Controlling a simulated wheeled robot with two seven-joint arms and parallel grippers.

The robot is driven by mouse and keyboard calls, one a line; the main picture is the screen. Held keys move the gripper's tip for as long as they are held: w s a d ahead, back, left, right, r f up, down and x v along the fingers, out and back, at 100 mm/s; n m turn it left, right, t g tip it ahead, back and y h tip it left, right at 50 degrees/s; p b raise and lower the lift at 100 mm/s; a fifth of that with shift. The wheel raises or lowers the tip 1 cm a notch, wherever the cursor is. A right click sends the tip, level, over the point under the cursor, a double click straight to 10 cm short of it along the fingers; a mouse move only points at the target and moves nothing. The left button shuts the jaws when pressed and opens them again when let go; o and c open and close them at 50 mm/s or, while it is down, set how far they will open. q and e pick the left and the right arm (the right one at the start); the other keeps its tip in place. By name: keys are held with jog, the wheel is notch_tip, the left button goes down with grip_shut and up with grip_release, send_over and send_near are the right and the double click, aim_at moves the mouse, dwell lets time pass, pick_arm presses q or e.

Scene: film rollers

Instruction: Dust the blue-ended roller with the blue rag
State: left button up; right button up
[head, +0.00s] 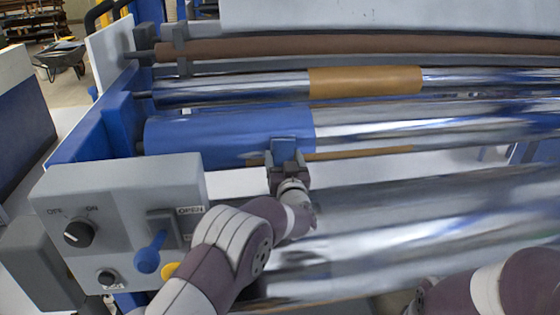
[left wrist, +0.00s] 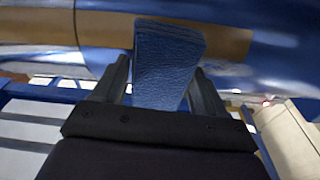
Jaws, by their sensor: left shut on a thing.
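The blue-ended roller (head: 225,133) lies across the machine in the head view, with a wide blue band at its left end and shiny metal to the right. My left gripper (head: 287,168) is in front of the band, near its right end. It is shut on the blue rag (head: 284,148), which stands up from the jaws against the band's lower edge. In the left wrist view the rag (left wrist: 168,62) rises between the two fingers, in front of a curved surface. I cannot tell whether rag and roller touch. My right gripper is not in view.
Behind lies a shiny roller with an orange-brown band (head: 365,81), then a brown roller (head: 350,46). A large metal roller (head: 420,240) is in front. A grey control box (head: 120,215) with a knob and blue lever stands at left. My right forearm shows at bottom right.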

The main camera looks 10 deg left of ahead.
pick_arm(q)
jog(key=shift+s+a+f+b, duration=0.1)
jog(key=shift+s+a+b, duration=0.25)
jog(key=shift+a, duration=0.9)
jog(key=shift+s+a+r+b, duration=0.15)
jog(key=shift+s+a, duration=0.25)
jog(key=shift+a, duration=0.9)
jog(key=shift+s+a+f+b, duration=0.15)
jog(key=shift+s+a+b, duration=0.2)
jog(key=shift+a, duration=0.9)
jog(key=shift+s+a, duration=0.2)
jog(key=shift+a, duration=0.35)
jog(key=shift+s+a+b, duration=0.25)
jog(key=shift+a+b, duration=0.35)
jog(key=shift+a, duration=0.45)
jog(key=shift+s+a, duration=0.1)
jog(key=shift+a, duration=0.2)
send_near(238, 154)
jog(key=shift+r, duration=0.3)
